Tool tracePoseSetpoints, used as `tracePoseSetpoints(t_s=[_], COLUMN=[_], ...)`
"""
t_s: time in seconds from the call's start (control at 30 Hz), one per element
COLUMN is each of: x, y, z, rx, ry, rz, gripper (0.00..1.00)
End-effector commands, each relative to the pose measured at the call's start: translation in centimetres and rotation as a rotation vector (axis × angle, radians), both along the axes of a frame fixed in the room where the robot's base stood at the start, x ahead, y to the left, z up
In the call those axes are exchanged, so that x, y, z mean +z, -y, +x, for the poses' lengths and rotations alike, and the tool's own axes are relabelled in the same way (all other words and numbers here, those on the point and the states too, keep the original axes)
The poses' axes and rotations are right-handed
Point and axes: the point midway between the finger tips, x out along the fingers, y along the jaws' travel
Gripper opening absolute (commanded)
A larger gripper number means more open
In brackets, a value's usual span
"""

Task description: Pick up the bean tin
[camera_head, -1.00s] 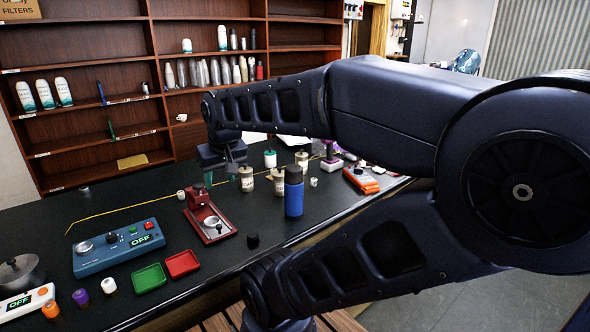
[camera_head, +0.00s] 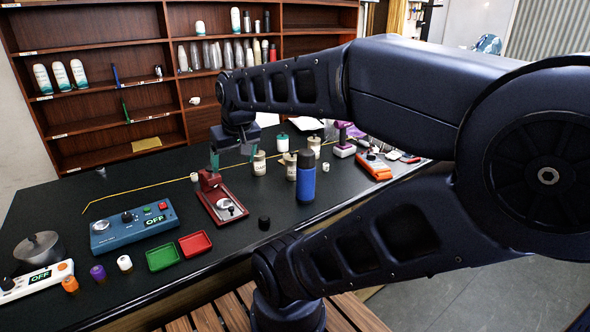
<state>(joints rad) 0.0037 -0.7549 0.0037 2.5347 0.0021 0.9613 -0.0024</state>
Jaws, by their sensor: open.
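Several small cream tins with dark printed labels stand on the dark counter: one nearest my gripper (camera_head: 259,163), one beside the blue bottle (camera_head: 290,165), and one farther back (camera_head: 314,145). The labels are too small to read, so I cannot tell which is the bean tin. My gripper (camera_head: 232,158) is open and empty, pointing down just left of the nearest tin, above and behind the red press (camera_head: 220,198). I cannot tell how high it is above the counter.
A blue bottle (camera_head: 306,176) stands in front of the tins. A white-lidded jar (camera_head: 283,142) is behind them. A small black knob (camera_head: 264,222), a green tray (camera_head: 163,256), a red tray (camera_head: 195,244) and a blue control box (camera_head: 134,226) lie nearer.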

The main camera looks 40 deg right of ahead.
Motion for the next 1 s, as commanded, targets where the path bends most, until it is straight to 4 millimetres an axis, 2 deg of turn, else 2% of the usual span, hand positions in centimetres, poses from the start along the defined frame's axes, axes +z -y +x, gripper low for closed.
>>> tracePoseSetpoints(t_s=[0.13,0.27,0.47,0.67,0.77,1.0], x=[2.0,4.9,4.1,3.3,2.9,2.5], y=[0.0,0.0,2.6,6.2,8.6,16.0], z=[0.1,0.1,0.9,2.0,2.8,5.5], rx=[0.000,0.000,0.037,0.094,0.139,0.312], ry=[0.004,0.005,-0.043,-0.109,-0.159,-0.343], rz=[0.000,0.000,-0.116,-0.277,-0.385,-0.731], gripper=[0.79,0.79,0.79,0.79,0.79,0.79])
